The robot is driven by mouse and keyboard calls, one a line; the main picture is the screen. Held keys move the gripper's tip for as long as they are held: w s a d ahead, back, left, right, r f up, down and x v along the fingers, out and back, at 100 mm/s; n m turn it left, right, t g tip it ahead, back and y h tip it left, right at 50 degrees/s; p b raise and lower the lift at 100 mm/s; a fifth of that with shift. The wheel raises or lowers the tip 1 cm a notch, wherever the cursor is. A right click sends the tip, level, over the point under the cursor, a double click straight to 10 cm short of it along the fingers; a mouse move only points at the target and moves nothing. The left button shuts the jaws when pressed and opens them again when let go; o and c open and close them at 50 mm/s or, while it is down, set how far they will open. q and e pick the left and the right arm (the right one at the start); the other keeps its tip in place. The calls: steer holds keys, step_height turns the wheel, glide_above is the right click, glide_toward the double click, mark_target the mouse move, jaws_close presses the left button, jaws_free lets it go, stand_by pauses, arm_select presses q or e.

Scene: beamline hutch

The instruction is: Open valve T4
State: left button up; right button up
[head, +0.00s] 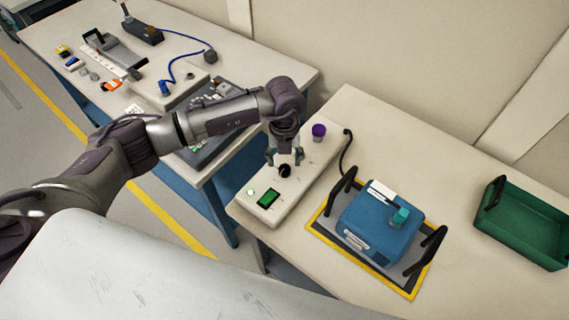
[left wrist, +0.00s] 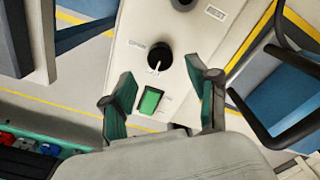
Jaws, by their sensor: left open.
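No T4 marking is readable, so I cannot tell which part is the valve. My left gripper (head: 285,157) points down over the black knob, fingers apart and empty. My right gripper is out of view.
A green bin (head: 520,232) is at the far right. A second table (head: 230,64) with tools stands at the left, across a gap.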

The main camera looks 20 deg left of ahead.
mark_target(285, 169)
arm_select(q)
steer(key=shift+f+p, duration=0.3)
steer(key=shift+f, duration=2.05)
jaws_close()
